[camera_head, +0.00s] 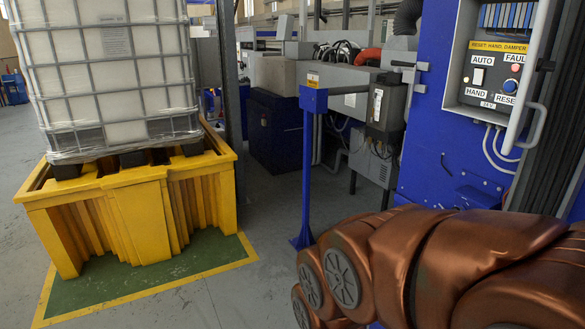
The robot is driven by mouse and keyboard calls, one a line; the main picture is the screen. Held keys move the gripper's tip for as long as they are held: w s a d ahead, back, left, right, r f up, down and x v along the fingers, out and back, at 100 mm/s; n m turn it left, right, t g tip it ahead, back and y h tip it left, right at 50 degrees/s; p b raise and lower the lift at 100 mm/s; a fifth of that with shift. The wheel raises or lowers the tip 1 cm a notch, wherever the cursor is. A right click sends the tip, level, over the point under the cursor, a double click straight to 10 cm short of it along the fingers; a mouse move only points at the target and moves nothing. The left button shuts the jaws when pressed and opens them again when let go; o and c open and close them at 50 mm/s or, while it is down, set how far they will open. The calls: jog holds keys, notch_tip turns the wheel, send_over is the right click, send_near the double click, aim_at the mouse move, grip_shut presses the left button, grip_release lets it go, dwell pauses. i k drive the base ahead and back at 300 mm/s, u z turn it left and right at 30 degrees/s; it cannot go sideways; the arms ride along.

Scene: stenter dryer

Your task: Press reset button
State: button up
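The reset button (509,86) is a round blue button at the lower right of a dark control panel (482,84), with a label reading "RESE..." below it. The panel also carries a white AUTO/HAND switch (478,76) and a red fault lamp (516,68). The panel sits in an open cabinet on a blue machine at the upper right. My copper-coloured arm fills the lower right, below the panel and apart from it. My gripper is not in view.
A grey bar handle (527,128) curves beside the panel's right. A blue post (307,165) stands on the floor in the middle. A yellow spill pallet (150,205) bearing a caged white tank (110,75) stands at left. Grey floor between them is clear.

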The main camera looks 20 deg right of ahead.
aim_at(511, 86)
jog(key=z, duration=1.85)
